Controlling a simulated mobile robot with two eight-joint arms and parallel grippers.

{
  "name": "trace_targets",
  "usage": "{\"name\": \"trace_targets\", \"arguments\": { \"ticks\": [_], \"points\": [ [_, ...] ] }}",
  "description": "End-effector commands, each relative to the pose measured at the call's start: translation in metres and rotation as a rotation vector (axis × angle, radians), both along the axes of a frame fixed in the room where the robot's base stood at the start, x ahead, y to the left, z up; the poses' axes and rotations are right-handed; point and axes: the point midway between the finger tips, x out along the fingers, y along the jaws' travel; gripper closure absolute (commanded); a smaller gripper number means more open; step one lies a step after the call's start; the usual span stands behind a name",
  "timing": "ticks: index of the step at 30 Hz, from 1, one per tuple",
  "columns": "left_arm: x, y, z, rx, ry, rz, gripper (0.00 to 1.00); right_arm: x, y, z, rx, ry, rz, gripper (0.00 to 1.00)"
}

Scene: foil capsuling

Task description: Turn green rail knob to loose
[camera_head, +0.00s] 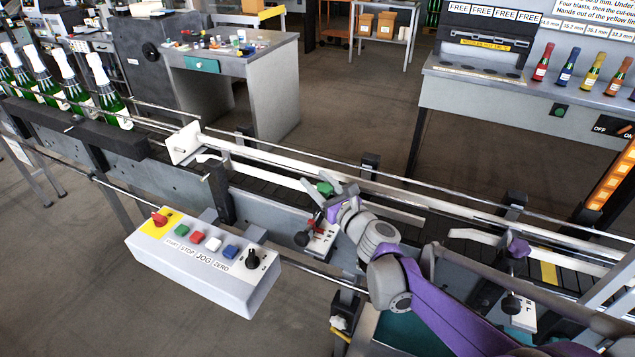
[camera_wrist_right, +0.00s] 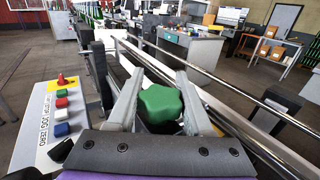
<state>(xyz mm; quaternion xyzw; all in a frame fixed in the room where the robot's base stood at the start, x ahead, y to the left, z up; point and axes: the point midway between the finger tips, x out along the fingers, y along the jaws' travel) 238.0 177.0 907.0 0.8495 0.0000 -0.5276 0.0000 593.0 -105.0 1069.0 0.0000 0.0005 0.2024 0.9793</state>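The green rail knob (camera_head: 325,188) sits on the conveyor's near guide rail, in the middle of the head view. It is a lobed green knob (camera_wrist_right: 161,103) in the right wrist view, between the two fingers. My right gripper (camera_head: 335,190) is at the knob with its fingers apart, one on each side. In the right wrist view the fingers of my right gripper (camera_wrist_right: 158,95) look spread, with a gap visible between them and the knob. The bottom of the knob is hidden by the gripper's palm. My left gripper is not in view.
A control box (camera_head: 205,265) with coloured buttons and a red switch stands in front of the conveyor. A purple knob (camera_head: 518,248) is farther right along the rail. Green bottles (camera_head: 110,95) stand at the conveyor's left end. Thin rails (camera_head: 400,190) run along the belt.

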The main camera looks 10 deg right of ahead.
Motion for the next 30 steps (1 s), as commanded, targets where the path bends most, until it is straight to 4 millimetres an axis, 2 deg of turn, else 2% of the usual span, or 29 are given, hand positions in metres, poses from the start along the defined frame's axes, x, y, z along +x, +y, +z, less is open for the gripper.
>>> {"name": "trace_targets", "arguments": {
  "ticks": [1, 8, 20, 30],
  "points": [
    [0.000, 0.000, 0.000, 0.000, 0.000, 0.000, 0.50, 0.000, 0.000, 0.000, 0.000, 0.000, 0.000, 0.60],
    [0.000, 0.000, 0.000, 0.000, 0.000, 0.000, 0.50, 0.000, 0.000, 0.000, 0.000, 0.000, 0.000, 1.00],
    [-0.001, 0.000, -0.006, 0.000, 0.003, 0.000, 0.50, -0.001, 0.000, -0.001, 0.000, 0.000, 0.075, 1.00],
    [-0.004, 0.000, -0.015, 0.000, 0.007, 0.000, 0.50, -0.004, 0.006, -0.001, -0.001, 0.001, 0.325, 1.00]
  ]
}}
